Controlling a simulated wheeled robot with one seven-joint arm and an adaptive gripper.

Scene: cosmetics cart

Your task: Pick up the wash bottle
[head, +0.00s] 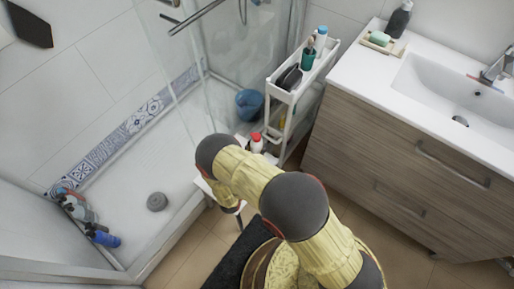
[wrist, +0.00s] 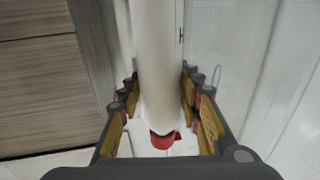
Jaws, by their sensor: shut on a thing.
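The wash bottle (wrist: 158,70) is white with a red cap, and it fills the middle of the wrist view. Its red cap (wrist: 163,139) is at the lower end of the picture. My gripper (wrist: 160,95) has its fingers on both sides of the bottle and is shut on it. In the head view, a red-capped white bottle (head: 257,143) shows just beyond my arm. My arm hides its lower part, and the fingers cannot be made out there.
The white cart (head: 280,92) stands between the glass shower screen and the wooden vanity (head: 390,160), with several items on it. A blue bucket (head: 249,103) is beside it. A dark mat (head: 238,255) lies on the tiled floor below.

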